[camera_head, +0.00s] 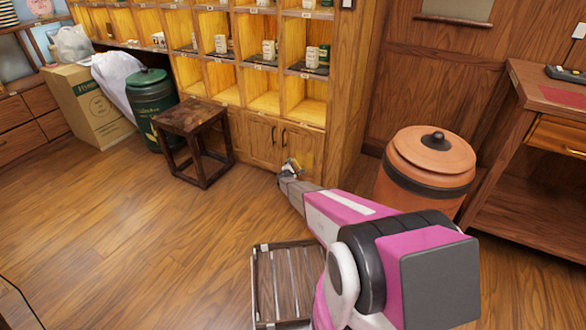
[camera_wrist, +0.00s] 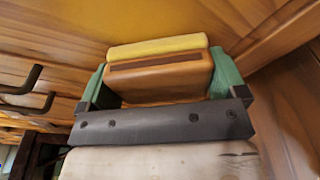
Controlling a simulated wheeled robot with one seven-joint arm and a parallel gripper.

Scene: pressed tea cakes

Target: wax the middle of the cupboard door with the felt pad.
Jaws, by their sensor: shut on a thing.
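The felt pad (camera_wrist: 160,78) has a brown block body with a dark slot and a yellow face at its far side. My gripper (camera_head: 290,167) is shut on it, with a green finger on each side of the block in the wrist view. The cupboard door (camera_head: 305,152) is the right one of a wooden pair low under the lit shelves. My gripper is in front of its lower part and hides some of it. In the wrist view the yellow face is close to an orange-brown wood surface; I cannot tell if it touches. Dark door handles (camera_wrist: 30,90) show at the left.
A dark wooden stool (camera_head: 193,122) stands left of the doors, with a green bin (camera_head: 152,108) behind it. A lidded terracotta jar (camera_head: 425,165) stands at the right. A slatted crate (camera_head: 280,285) is on the floor near my arm. The floor at left front is clear.

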